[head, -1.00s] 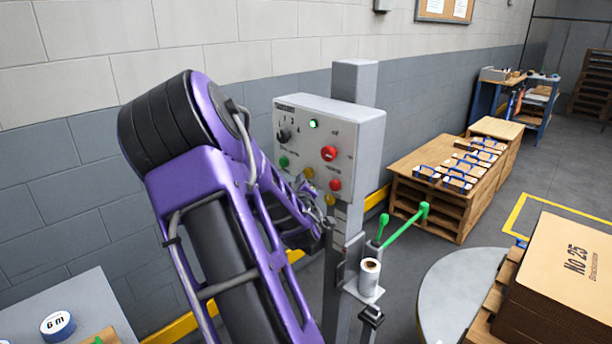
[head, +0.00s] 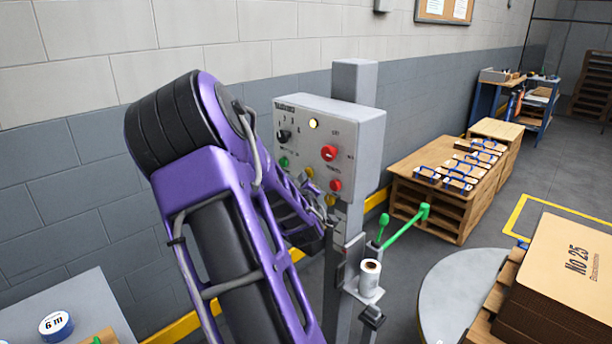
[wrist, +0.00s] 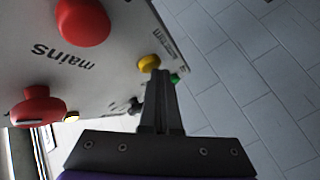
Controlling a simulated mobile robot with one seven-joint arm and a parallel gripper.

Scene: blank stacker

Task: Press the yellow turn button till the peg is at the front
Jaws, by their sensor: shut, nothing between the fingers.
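The yellow button (head: 308,172) sits in the lower row of the grey control panel (head: 360,125), between a green and a red button. In the wrist view the yellow button (wrist: 148,63) is right at the tips of my shut, empty gripper (wrist: 160,74); I cannot tell whether they touch or whether it is pressed in. In the head view my arm hides most of my gripper. A green bar (head: 405,225) and a short green post (head: 383,222) stand right of the panel's column; I cannot tell whether either is the peg.
Beside the yellow button are a green button (wrist: 174,79) and a red one (wrist: 82,22). A red knob (head: 329,153) and a lamp (head: 313,123), lit pale amber, are higher. A white roll (head: 370,272) and a grey round table (head: 450,290) stand to the right.

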